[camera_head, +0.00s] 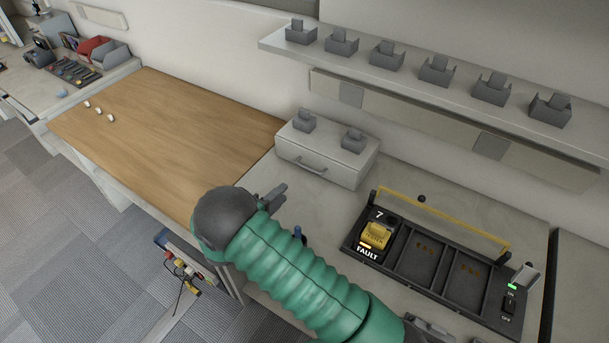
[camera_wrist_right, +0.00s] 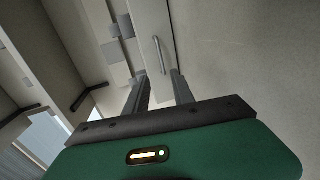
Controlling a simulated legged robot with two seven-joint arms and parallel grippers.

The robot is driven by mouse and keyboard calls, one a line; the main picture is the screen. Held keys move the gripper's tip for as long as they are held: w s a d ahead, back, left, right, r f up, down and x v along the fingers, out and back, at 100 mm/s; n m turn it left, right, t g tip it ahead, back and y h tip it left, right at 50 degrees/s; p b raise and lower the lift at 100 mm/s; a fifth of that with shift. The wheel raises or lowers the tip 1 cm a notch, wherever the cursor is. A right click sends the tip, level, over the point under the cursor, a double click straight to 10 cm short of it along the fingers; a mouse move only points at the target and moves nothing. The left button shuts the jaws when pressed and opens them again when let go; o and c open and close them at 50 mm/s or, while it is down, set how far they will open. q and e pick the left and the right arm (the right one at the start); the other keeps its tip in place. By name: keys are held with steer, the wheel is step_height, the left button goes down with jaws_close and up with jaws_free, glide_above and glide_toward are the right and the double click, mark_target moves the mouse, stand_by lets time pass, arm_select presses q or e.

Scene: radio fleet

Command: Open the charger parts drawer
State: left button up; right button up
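The charger parts drawer (camera_head: 335,175) is the front of a low white box on the grey counter, and it looks shut. Its curved bar handle (camera_head: 310,166) faces the front left. My right gripper (camera_head: 277,195) is in front of the drawer, below and left of the handle and apart from it. In the right wrist view, its two fingers (camera_wrist_right: 159,92) are spread with nothing between them. The handle (camera_wrist_right: 160,56) shows beyond the fingertips there, on the pale drawer front (camera_wrist_right: 150,22). My left gripper is not in view.
Two small grey holders (camera_head: 304,122) stand on the drawer box. A black charger (camera_head: 430,260) with a yellow radio marked FAULT sits to the right. A shelf (camera_head: 400,90) with several grey holders hangs above. A wooden desktop (camera_head: 165,125) lies left, mostly clear.

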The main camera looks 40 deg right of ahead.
steer(key=x, duration=1.5)
steer(key=shift+w+d+f, duration=0.15)
jaws_close()
stand_by(0.5)
